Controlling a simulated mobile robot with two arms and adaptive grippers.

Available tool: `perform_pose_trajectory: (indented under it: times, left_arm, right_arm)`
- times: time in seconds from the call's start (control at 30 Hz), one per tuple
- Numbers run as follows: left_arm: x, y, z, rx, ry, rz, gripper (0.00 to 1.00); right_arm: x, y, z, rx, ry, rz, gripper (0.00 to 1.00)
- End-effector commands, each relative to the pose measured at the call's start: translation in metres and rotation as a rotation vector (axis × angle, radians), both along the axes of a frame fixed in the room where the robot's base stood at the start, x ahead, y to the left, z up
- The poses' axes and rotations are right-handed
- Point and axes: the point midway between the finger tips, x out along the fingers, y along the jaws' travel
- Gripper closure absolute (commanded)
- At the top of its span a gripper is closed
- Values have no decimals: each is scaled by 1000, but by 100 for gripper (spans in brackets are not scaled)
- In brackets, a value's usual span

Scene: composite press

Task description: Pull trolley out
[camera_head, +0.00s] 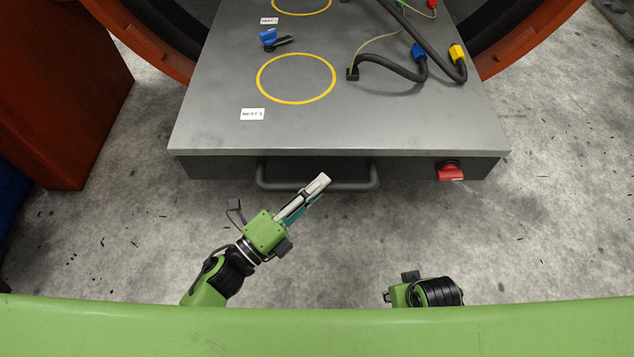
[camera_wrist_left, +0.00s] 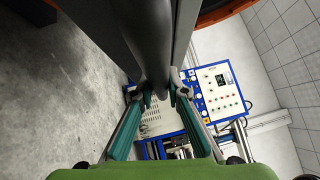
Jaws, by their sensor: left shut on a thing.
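The trolley (camera_head: 340,125) is a grey flat-topped slab that extends from a round orange opening. A dark bar handle (camera_head: 270,184) runs along its front face. My left gripper (camera_head: 319,184) is at the middle of this handle, shut on it. In the left wrist view the handle (camera_wrist_left: 148,35) runs down between the two teal-sided fingers, and the fingertips (camera_wrist_left: 165,95) close around its lower visible end. My right gripper (camera_head: 402,294) is low at the right, apart from the trolley; its fingers cannot be made out.
A red knob (camera_head: 450,172) sits on the trolley's front, right of the handle. Black hoses (camera_head: 395,69) with coloured fittings and a blue-handled valve (camera_head: 268,38) lie on top. An orange block (camera_head: 60,100) stands at left. A control panel (camera_wrist_left: 218,90) shows behind. The floor in front is clear.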

Motion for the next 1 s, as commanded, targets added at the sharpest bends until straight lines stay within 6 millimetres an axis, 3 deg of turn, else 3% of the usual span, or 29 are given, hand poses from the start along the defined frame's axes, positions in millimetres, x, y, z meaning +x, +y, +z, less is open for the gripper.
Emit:
perform_pose_trajectory:
  times: [0.2,0.23,0.3,0.7,1.0]
  left_arm:
    - [0,1,-2,2,4,2,100]
    - [0,1,-2,2,4,2,78]
    - [0,1,-1,1,3,2,68]
    - [-4,4,-2,0,3,0,68]
    - [-44,45,-11,1,7,2,68]
  right_arm:
    - [0,0,0,0,0,0,69]
    - [0,0,0,0,0,0,69]
    - [0,0,0,0,0,0,69]
    - [0,-1,1,0,0,-1,69]
    - [0,0,1,0,0,0,69]
